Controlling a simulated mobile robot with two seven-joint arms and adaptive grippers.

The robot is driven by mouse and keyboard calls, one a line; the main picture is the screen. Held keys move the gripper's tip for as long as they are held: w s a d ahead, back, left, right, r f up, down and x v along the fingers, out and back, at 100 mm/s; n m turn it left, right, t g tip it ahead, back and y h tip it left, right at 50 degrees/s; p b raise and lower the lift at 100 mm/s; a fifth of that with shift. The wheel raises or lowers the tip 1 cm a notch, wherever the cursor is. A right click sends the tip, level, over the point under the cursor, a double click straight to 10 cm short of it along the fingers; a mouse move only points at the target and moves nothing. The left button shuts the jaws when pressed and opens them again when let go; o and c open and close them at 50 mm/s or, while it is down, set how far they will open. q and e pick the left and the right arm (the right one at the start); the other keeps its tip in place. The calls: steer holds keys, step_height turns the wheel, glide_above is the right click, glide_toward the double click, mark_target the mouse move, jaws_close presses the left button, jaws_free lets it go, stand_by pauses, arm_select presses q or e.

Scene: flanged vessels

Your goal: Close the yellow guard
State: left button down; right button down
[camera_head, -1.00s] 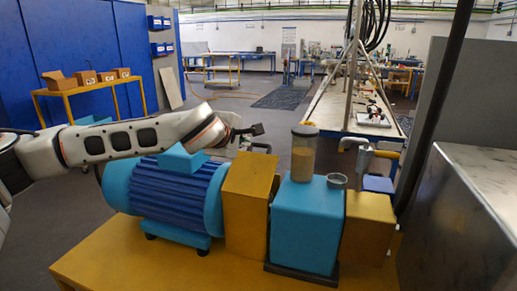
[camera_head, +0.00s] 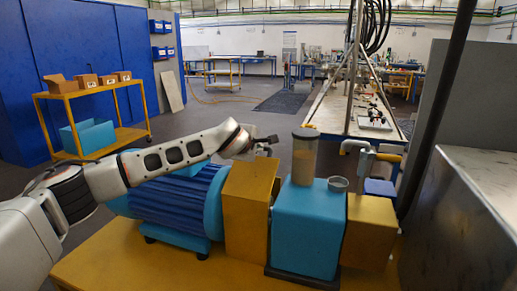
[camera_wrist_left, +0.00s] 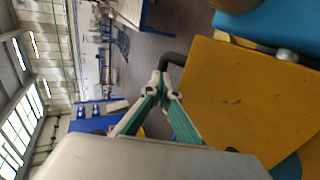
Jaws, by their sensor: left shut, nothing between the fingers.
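The yellow guard (camera_head: 250,205) is a box-like cover between the blue ribbed motor (camera_head: 180,208) and the blue pump block (camera_head: 307,228). My left gripper (camera_head: 270,143) is above and just behind the top of the guard. My right gripper does not show.
Pipes (camera_head: 368,155) rise at the right. A dark post (camera_head: 440,100) and metal cabinet (camera_head: 470,220) bound the right side. Open floor lies behind.

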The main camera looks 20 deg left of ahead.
arm_select(q)
steer(key=shift+w, duration=0.15)
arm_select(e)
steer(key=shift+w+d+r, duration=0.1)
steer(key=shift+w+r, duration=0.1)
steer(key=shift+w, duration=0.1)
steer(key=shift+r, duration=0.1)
